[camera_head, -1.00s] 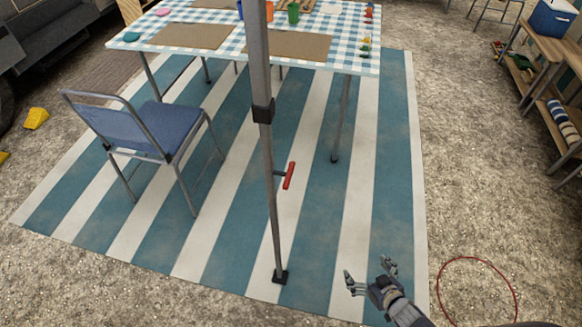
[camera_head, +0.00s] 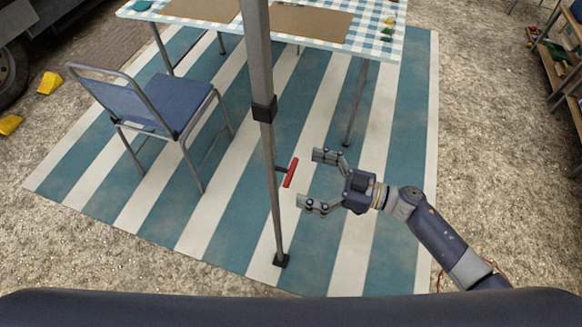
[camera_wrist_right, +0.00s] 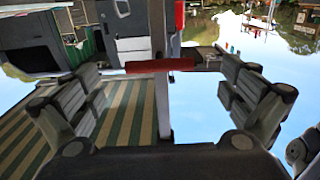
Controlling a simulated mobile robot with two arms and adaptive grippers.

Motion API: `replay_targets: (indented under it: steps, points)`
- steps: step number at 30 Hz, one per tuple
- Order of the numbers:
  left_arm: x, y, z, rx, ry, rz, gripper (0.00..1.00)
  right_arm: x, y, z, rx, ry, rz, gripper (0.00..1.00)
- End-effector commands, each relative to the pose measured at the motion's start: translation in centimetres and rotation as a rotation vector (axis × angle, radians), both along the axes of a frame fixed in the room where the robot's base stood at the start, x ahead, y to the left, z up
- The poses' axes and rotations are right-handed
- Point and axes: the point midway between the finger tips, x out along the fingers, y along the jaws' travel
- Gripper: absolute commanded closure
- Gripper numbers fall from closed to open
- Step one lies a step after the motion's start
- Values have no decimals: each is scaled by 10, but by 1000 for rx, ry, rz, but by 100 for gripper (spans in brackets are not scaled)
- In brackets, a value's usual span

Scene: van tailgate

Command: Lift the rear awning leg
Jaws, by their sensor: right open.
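The awning leg (camera_head: 258,60) is a grey upright pole with a dark collar (camera_head: 263,110) partway up and a small black foot (camera_head: 281,260) on the striped mat. A red T-shaped handle (camera_head: 290,173) sticks out from its lower part. My right gripper (camera_head: 313,180) is open just right of the handle, its fingers pointing left toward it, apart from it. In the right wrist view, the red handle (camera_wrist_right: 160,65) lies across the gap between the open fingers, with the pole (camera_wrist_right: 162,105) behind it. My left gripper is out of view.
A blue folding chair (camera_head: 150,105) stands left of the leg. A table with a checked cloth (camera_head: 340,32) is behind it. The blue-and-white mat (camera_head: 225,235) covers gravel. Yellow blocks (camera_head: 48,82) lie at left; a wooden shelf (camera_head: 565,60) stands at right.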

Motion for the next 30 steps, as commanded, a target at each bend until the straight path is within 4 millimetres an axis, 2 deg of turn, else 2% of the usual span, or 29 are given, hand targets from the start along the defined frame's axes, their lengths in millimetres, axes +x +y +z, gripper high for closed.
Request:
replay_targets:
  steps: [3, 7, 12, 19, 20, 28, 30]
  points:
    - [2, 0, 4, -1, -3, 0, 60, 6, 20, 2, 3, 1, 0, 1]
    - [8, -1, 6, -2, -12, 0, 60, 12, 34, 1, 1, 1, -2, 1]
    - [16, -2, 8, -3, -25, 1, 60, 14, 42, 0, 0, 1, -1, 1]
    - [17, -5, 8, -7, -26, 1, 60, 14, 42, 0, 0, 1, -2, 1]
    - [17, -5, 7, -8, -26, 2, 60, 14, 42, 0, 0, 1, -2, 6]
    - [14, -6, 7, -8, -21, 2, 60, 14, 42, 0, 1, 1, -2, 66]
    - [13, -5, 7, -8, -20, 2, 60, 14, 42, 0, 1, 1, -2, 66]
